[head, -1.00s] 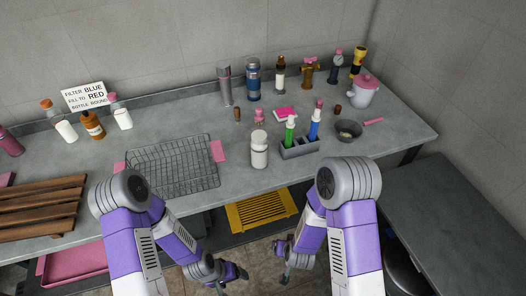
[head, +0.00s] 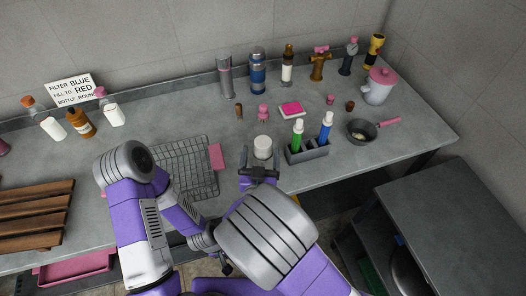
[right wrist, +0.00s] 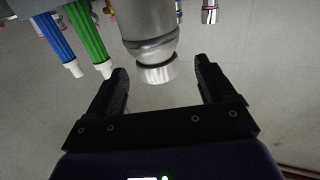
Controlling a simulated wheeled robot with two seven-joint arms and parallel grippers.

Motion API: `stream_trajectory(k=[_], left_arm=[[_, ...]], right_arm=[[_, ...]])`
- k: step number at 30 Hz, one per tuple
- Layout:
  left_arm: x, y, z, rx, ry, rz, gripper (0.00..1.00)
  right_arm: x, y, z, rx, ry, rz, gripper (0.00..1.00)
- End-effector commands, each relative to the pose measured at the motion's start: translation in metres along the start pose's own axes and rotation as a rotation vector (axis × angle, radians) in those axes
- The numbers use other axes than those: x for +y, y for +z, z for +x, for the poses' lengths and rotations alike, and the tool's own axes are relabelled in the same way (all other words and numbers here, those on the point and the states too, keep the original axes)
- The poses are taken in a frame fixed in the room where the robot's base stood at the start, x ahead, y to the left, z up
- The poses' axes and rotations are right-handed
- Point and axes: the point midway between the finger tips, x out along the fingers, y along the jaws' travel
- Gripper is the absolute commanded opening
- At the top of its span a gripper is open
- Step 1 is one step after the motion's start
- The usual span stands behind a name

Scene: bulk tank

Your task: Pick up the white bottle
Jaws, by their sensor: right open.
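The white bottle (head: 263,146) stands upright on the grey counter, left of the rack with the green and blue bottles. Its lower part is hidden behind my right gripper (head: 259,174), which is at the counter's front edge. In the right wrist view the bottle (right wrist: 149,28) appears upside down, its pale cap (right wrist: 158,73) between the fingertips of the right gripper (right wrist: 161,70). The jaws are apart, with a gap on each side of the cap. My left gripper (head: 227,267) is low in front of the counter, partly hidden by my right arm; its jaws are unclear.
The grey rack (head: 307,154) holds a green bottle (head: 297,137) and a blue bottle (head: 326,128) close by on the right. A wire rack (head: 190,170) lies to the left. A dark pan (head: 360,131) and several bottles stand farther right and back.

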Motion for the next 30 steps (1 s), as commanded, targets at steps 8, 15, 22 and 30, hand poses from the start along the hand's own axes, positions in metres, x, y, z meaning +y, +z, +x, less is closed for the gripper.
stream_trajectory(k=[8,15,22,30], left_arm=[[-0.003,-0.001,0.009,0.001,0.0,0.0,0.82],[-0.004,-0.001,0.011,0.001,0.0,-0.001,0.82],[-0.004,-0.001,0.011,0.001,0.0,0.0,0.82],[-0.004,-0.001,0.011,0.001,0.0,0.0,0.82]], right_arm=[[0.004,0.004,0.038,-0.001,0.004,-0.001,0.83],[0.004,0.003,0.062,-0.003,0.0,-0.002,0.83],[0.004,0.003,0.062,-0.004,-0.001,-0.002,0.8],[0.004,0.003,0.062,-0.004,-0.001,-0.002,0.39]])
